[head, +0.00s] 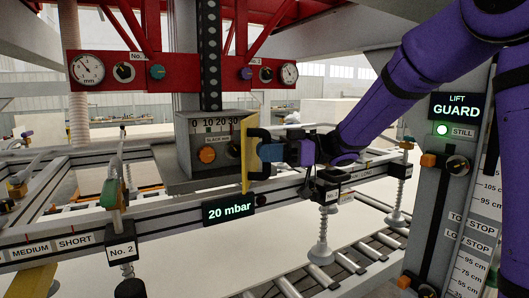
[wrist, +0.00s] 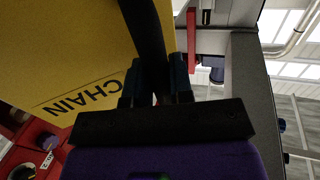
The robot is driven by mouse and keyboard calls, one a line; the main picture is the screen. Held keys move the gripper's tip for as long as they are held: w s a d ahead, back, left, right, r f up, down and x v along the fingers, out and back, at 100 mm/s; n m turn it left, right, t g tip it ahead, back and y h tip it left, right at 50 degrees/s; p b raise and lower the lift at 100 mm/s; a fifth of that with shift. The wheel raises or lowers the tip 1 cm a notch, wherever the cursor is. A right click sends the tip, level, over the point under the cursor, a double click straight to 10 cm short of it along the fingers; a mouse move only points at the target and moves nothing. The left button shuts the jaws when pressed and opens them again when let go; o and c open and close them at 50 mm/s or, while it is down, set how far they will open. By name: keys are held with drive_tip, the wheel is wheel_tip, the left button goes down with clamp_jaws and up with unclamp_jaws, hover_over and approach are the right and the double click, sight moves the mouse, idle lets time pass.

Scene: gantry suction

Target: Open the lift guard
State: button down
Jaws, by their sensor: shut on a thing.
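The yellow guard panel (head: 248,150) stands edge-on in the head view, turned out from the front of a grey box (head: 186,158). The box's face, with a number scale and an orange knob (head: 207,155), shows to its left. A black handle (head: 257,134) is on the panel's right side. My gripper (head: 268,152) is shut on this handle. In the wrist view the fingers (wrist: 155,82) pinch the dark handle (wrist: 143,28), and the yellow panel (wrist: 60,50) with the word CHAIN fills the left. The panel's hinge is not clear.
A display (head: 457,105) reading LIFT GUARD, with a green lamp marked STILL, is on the right post. Grey rails with suction cups (head: 321,253) and a 20 mbar display (head: 229,210) lie below. A red gantry beam (head: 115,75) with gauges crosses above.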

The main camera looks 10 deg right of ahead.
drive_tip(key=c, duration=1)
unclamp_jaws()
drive_tip(key=shift+r, duration=0.1)
